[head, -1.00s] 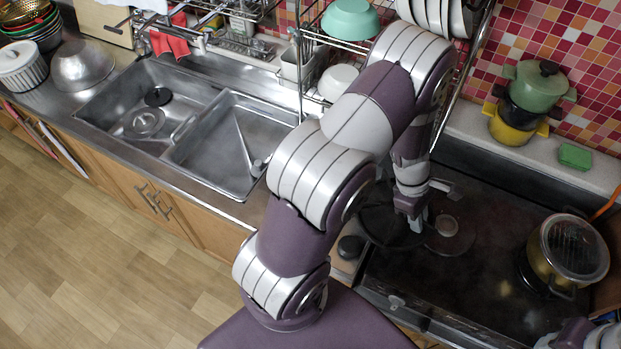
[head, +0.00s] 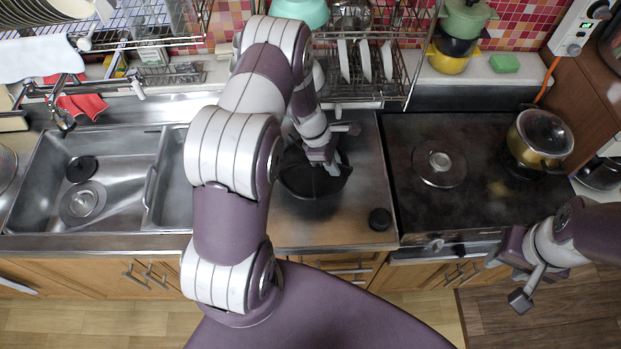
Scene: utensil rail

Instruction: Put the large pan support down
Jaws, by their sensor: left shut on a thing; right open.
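The large pan support (head: 312,186) is a dark round piece at the steel counter between the sink and the stove. My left gripper (head: 331,166) is shut on its upper right part, and my arm hides some of its left and far side. I cannot tell whether it touches the counter or hangs just above it. My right gripper (head: 515,281) is open and empty, in front of the stove's right front edge.
A small black round piece (head: 380,219) lies on the counter (head: 335,229) near the stove. The stove (head: 450,205) holds a round plate (head: 440,166) and a lidded pot (head: 540,138). A dish rack (head: 375,75) stands behind; the sink (head: 110,200) is left.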

